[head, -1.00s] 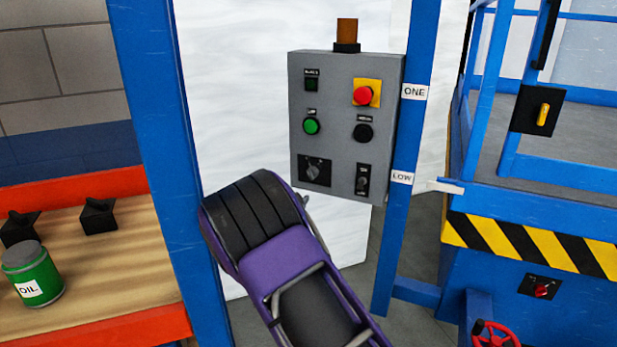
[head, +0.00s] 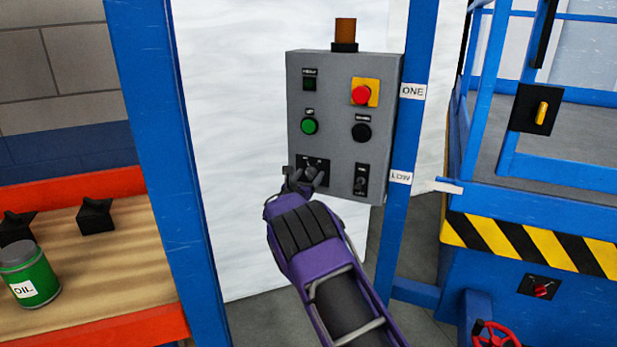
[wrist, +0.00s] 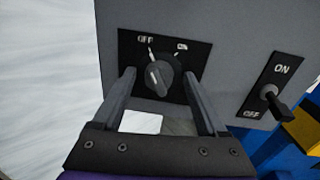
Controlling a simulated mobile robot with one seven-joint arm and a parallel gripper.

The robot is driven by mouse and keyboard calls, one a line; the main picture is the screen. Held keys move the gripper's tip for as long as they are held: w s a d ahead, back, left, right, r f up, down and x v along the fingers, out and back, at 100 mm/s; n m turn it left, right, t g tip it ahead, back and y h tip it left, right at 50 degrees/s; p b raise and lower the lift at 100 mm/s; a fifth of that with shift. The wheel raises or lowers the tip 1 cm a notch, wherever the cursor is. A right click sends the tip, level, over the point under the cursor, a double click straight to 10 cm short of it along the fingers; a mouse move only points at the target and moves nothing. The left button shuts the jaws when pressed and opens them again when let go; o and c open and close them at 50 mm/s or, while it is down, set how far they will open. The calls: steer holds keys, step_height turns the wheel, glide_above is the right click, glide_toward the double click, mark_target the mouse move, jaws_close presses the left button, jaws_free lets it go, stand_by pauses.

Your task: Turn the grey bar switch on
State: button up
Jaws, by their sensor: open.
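The grey bar switch (wrist: 159,76) is a round knob with a raised bar on a black plate (wrist: 198,58) marked OFF at upper left and ON at upper right. Its bar leans slightly up-left, toward OFF. My gripper (wrist: 158,80) is open, with one finger on each side of the knob in the wrist view. A gap shows on both sides, and I see no clear contact. In the head view my gripper (head: 305,180) is at the panel's lower left and largely hides the switch.
The grey panel (head: 344,105) also carries a green button (head: 310,126), a red button (head: 361,95), a black knob (head: 361,132) and a small toggle (wrist: 272,96) marked ON and OFF, right of my gripper. A blue post (head: 397,140) stands right of the panel.

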steer(key=shift+w, duration=0.1)
jaws_close()
stand_by(0.4)
steer(key=shift+f+b, duration=0.1)
steer(key=shift+b, duration=0.2)
steer(key=shift+m+b, duration=0.6)
steer(key=shift+m, duration=0.5)
steer(key=m, duration=0.2)
steer(key=shift+m, duration=0.3)
steer(key=m, duration=0.3)
steer(key=shift+m, duration=0.3)
steer(key=shift+m+h, duration=0.4)
steer(key=shift+m, duration=1.7)
